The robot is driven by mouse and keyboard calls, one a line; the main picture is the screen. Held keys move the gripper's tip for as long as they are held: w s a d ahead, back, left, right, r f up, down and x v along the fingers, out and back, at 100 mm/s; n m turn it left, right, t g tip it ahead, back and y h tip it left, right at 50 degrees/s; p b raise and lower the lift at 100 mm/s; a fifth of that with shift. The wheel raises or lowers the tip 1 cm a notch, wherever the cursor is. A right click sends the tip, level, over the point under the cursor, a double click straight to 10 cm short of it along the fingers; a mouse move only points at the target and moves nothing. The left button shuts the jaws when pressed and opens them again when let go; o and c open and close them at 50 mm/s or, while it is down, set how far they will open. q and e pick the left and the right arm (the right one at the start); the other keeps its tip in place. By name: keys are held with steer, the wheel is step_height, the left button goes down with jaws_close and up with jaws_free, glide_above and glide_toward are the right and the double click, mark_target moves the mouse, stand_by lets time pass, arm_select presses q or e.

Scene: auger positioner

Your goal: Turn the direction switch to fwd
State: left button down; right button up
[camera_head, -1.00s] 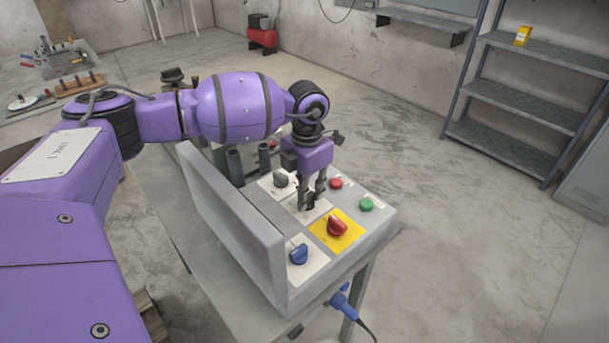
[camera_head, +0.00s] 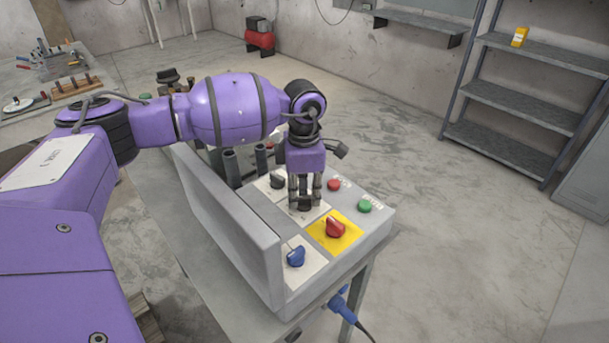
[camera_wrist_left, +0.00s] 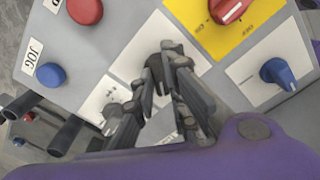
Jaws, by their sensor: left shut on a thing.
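A control box (camera_head: 262,262) carries several rotary switches on its sloping top. My left gripper (camera_head: 305,203) points down over the middle white plate (camera_head: 319,213), with its fingers shut around a dark knob there. In the left wrist view the gripper (camera_wrist_left: 170,85) has the dark knob (camera_wrist_left: 155,66) between its fingers, which hide much of it. The plate's lettering is not readable, so I cannot tell which position the knob points to. My right gripper is out of view.
Close to the gripper are another dark knob (camera_head: 277,182), a red knob (camera_head: 335,227) on a yellow plate, and a blue knob (camera_head: 295,257). A red button (camera_head: 334,185) and a green button (camera_head: 364,206) lie to the right. An upright panel (camera_head: 222,215) borders the left side.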

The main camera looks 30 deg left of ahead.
mark_target(304, 196)
arm_select(q)
steer(key=shift+m, duration=1)
steer(key=c, duration=1.8)
jaws_free()
steer(key=shift+o, duration=0.2)
steer(key=shift+r, duration=0.15)
step_height(304, 196, up, 12)
